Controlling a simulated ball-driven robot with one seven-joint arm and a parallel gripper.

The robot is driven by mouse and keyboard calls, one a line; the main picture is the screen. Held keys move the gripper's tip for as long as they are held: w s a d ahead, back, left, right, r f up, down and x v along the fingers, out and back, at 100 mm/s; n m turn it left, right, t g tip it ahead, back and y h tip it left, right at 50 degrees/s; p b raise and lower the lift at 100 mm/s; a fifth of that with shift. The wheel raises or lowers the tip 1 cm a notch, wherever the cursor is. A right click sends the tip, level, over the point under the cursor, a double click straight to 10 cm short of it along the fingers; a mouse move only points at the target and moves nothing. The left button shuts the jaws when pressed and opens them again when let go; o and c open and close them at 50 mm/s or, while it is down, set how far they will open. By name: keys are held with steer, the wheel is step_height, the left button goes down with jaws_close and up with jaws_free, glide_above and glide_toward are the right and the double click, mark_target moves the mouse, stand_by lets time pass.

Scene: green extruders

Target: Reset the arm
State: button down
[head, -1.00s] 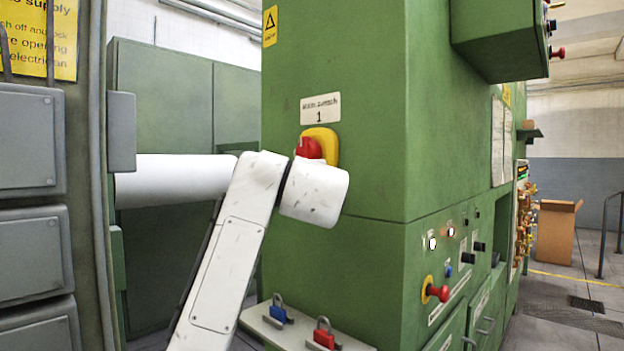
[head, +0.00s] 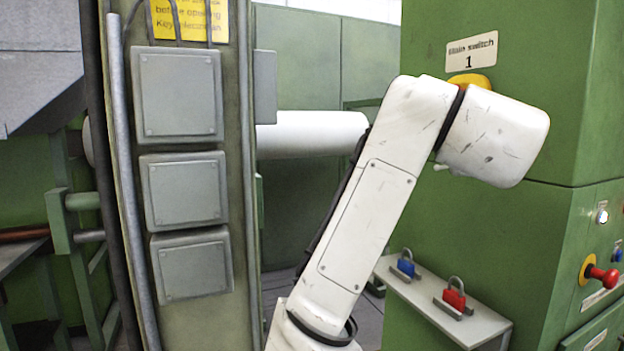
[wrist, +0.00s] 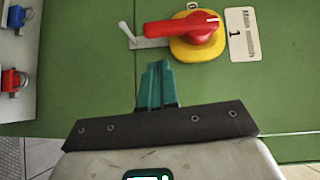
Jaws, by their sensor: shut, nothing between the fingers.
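My white arm (head: 372,215) rises from the bottom middle of the head view and bends at an elbow towards the green cabinet. My gripper (wrist: 156,75) shows in the wrist view with its teal fingers together and nothing between them. It points at the green cabinet face, apart from the red switch handle (wrist: 183,27) on its yellow plate (wrist: 211,45). In the head view the gripper is hidden behind my arm, and only the top of the yellow plate (head: 470,80) shows above it.
A small shelf (head: 490,330) on the cabinet holds a blue padlock (head: 406,266) and a red padlock (head: 454,297). A column with grey boxes (head: 178,95) stands left. A white roll (head: 310,134) lies behind.

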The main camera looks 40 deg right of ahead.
steer(key=shift+w+f, duration=0.1)
steer(key=w+a+f+n+y, duration=0.25)
steer(key=f+n, duration=0.25)
steer(key=f, duration=0.3)
steer(key=w+a+f+n+t+y, duration=0.1)
steer(key=w+a+f+n+y, duration=0.15)
steer(key=f+n, duration=0.45)
steer(key=w+a+f+n+y, duration=0.1)
steer(key=w+a+f+n, duration=0.15)
steer(key=f, duration=0.75)
steer(key=s+a+f+n+g+y+p, duration=0.1)
steer(key=s+a+f+n+y, duration=0.15)
steer(key=f, duration=0.65)
steer(key=s+a+f+n+g+y, duration=0.2)
steer(key=s+a+f+n, duration=0.15)
steer(key=f, duration=0.55)
steer(key=s+a+f+n+g+y, duration=0.2)
steer(key=s+a+f+n+g, duration=0.1)
steer(key=s+f, duration=0.6)
steer(key=s+a+f+n+g+y, duration=0.2)
steer(key=s+a+f+n, duration=0.3)
steer(key=s+f, duration=0.5)
steer(key=shift+s+a+g, duration=0.5)
steer(key=shift+s+a, duration=0.35)
steer(key=shift+s, duration=0.4)
steer(key=shift+f, duration=0.1)
